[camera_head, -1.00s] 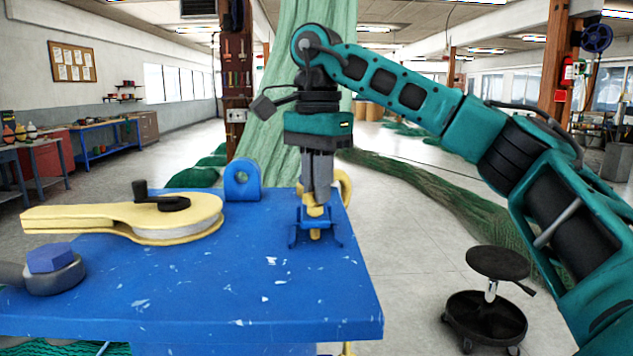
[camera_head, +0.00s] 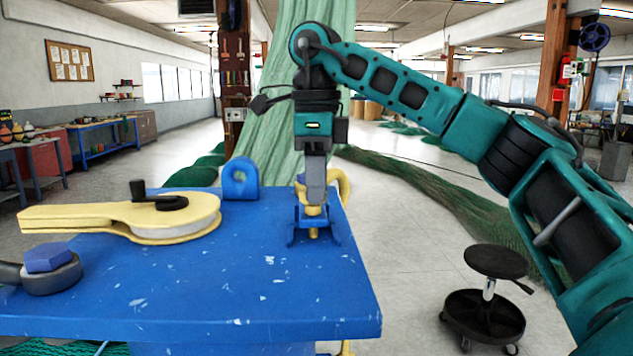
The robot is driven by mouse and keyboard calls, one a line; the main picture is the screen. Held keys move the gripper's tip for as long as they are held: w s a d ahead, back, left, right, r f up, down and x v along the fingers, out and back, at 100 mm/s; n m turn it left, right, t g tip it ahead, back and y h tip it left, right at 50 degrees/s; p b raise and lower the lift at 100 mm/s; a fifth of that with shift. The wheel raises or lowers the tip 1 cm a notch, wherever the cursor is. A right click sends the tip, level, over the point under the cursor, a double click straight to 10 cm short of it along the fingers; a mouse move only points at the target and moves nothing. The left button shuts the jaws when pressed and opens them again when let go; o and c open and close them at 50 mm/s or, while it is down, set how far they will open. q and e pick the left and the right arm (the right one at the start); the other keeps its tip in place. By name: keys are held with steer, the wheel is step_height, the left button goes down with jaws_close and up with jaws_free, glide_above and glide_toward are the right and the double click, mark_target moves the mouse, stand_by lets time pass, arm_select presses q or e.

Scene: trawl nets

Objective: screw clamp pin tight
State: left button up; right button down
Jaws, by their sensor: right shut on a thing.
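The yellow clamp pin (camera_head: 314,211) stands upright in a small blue bracket (camera_head: 314,229) near the right edge of the blue table. My right gripper (camera_head: 315,195) comes down from above and is shut on the top of the pin. Its fingers hide part of the pin's head. A yellow curved part (camera_head: 343,186) shows just behind the gripper, partly hidden.
A blue table (camera_head: 220,290) carries a yellow tool with a black crank (camera_head: 120,218), a blue lug with a hole (camera_head: 240,178) and a blue hex-headed piece (camera_head: 48,260). A black stool (camera_head: 497,262) stands on the floor at right.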

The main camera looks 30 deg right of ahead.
steer(key=m, duration=0.4)
steer(key=shift+r+m, duration=0.2)
steer(key=shift+m, duration=0.2)
steer(key=m, duration=0.3)
steer(key=shift+a+m, duration=0.15)
steer(key=shift+m, duration=0.15)
steer(key=m, duration=0.4)
steer(key=shift+a+m, duration=0.1)
steer(key=shift+m, duration=0.2)
steer(key=m, duration=0.4)
steer(key=shift+a+m, duration=0.1)
steer(key=shift+m, duration=0.2)
steer(key=m, duration=0.8)
steer(key=shift+w+a, duration=0.1)
steer(key=shift+w, duration=0.05)
steer(key=m, duration=0.4)
steer(key=shift+w+m, duration=0.1)
steer(key=shift+m, duration=0.2)
steer(key=shift+w+m, duration=0.1)
steer(key=shift+m, duration=2)
